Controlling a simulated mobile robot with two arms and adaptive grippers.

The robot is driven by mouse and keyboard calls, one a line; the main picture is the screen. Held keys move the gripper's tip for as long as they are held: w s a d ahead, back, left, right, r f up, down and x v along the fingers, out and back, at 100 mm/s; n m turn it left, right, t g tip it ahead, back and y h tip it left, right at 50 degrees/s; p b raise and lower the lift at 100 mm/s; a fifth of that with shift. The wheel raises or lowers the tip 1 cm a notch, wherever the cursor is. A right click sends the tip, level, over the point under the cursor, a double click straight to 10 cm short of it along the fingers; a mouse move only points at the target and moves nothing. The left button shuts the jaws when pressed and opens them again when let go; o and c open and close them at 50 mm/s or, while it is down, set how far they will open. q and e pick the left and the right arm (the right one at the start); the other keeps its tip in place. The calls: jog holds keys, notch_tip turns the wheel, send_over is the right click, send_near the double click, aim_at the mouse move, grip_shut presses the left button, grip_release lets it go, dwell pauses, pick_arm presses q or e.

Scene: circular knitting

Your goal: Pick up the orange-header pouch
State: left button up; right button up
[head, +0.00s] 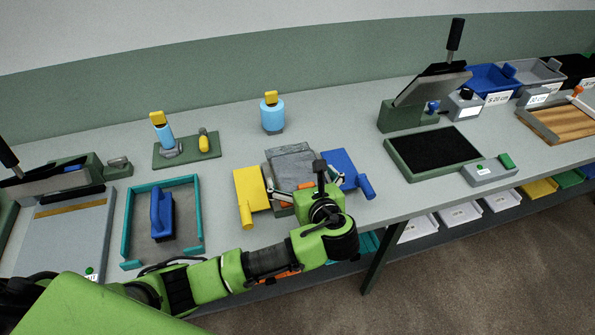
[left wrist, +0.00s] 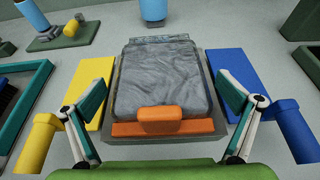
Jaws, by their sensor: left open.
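A grey, crinkled pouch (left wrist: 165,78) with an orange block (left wrist: 159,114) at its near end lies in a grey tray (left wrist: 170,142), seen in the left wrist view. An orange strip (left wrist: 110,129) runs along the near side of the tray. In the head view the pouch (head: 291,160) shows only its far part; my arm hides the near end. My left gripper (head: 308,188) is over the near part of the tray. Its fingers (left wrist: 163,95) are spread wide, one on each side of the pouch, with nothing between them gripped. My right gripper is not in view.
A yellow holder (head: 251,188) stands left of the tray and a blue one (head: 342,168) right of it. A teal frame (head: 126,222) with a blue-handled tool (head: 161,214) lies further left. A light-blue bottle (head: 272,116) stands behind. A black pad (head: 432,150) lies right.

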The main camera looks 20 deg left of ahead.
aim_at(299, 172)
pick_arm(q)
jog(key=x, duration=0.3)
jog(key=shift+w+a, duration=0.2)
jog(key=shift+a, duration=0.1)
jog(key=shift+d, duration=0.1)
jog(key=c, duration=1)
jog(key=shift+r, duration=0.15)
